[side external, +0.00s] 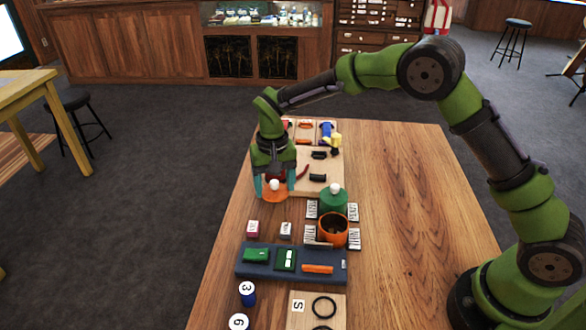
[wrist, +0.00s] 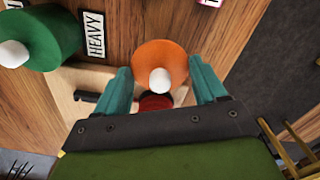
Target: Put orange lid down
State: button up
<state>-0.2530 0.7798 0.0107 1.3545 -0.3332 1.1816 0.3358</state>
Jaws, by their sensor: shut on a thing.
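The orange lid (side external: 275,194) is a round disc with a white knob (side external: 274,184), in the left part of the work area in the side view. My gripper (side external: 274,183) is shut on it, with a teal finger on each side. In the wrist view the orange lid (wrist: 159,62) sits between the fingers of my gripper (wrist: 160,85), its white knob facing the camera. Whether the lid touches the table or is held just above it, I cannot tell. An open orange pot (side external: 333,231) stands to the right and nearer the camera in the side view.
A green pot with a green lid (side external: 334,199) stands right of my gripper, with word labels around it and the orange pot. A dark blue tray (side external: 290,263) with small blocks lies nearer. A wooden board (side external: 318,168) lies behind. The table's left edge is close to the lid.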

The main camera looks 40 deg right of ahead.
aim_at(275, 187)
jog(key=shift+f, duration=1.9)
jog(key=shift+f, duration=0.15)
jog(key=o, duration=1)
